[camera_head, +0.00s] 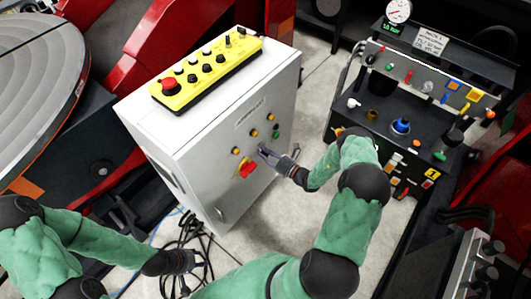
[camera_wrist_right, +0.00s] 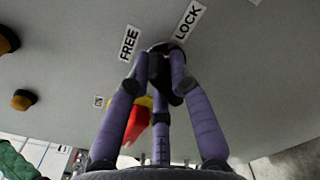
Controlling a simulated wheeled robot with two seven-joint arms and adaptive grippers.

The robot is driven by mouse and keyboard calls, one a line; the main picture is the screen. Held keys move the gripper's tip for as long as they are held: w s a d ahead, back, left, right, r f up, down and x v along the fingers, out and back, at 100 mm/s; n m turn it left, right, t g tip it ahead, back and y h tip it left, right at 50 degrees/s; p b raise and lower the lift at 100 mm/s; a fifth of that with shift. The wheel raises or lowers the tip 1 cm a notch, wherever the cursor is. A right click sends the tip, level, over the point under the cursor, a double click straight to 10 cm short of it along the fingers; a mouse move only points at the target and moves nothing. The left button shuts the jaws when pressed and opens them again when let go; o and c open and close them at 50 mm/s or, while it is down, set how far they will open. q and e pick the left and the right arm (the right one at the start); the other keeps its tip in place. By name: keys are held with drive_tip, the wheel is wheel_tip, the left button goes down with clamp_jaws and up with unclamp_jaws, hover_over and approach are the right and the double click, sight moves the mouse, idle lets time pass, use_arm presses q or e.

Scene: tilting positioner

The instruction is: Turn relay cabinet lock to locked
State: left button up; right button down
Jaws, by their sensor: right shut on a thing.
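The relay cabinet (camera_head: 215,180) is a light grey box on the floor, with buttons and a red-yellow switch (camera_head: 246,169) on its front. My right gripper (camera_head: 270,155) is at that front, right of the switch. In the right wrist view its fingers (camera_wrist_right: 162,58) close together on the small dark lock knob (camera_wrist_right: 167,84), which they mostly hide. The labels FREE (camera_wrist_right: 130,43) and LOCK (camera_wrist_right: 188,20) stand on the panel just beyond the fingertips. The knob's exact angle is hidden. My left gripper (camera_head: 195,262) hangs low near the floor, away from the cabinet; its fingers are unclear.
A yellow control box (camera_head: 205,70) with a red button lies on the cabinet top. A black console (camera_head: 430,100) with a gauge and several knobs stands at the right. Black cables (camera_head: 190,232) lie on the floor by the cabinet. A round metal table (camera_head: 35,60) is at the left.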

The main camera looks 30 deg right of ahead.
drive_tip(key=m, duration=0.5)
drive_tip(key=shift+d+m, duration=0.2)
drive_tip(key=shift+m, duration=0.1)
drive_tip(key=m, duration=0.5)
drive_tip(key=shift+w+d+f+m, duration=0.1)
drive_tip(key=shift+m, duration=0.2)
drive_tip(key=c, duration=1.1)
unclamp_jaws()
drive_tip(key=v, duration=1.2)
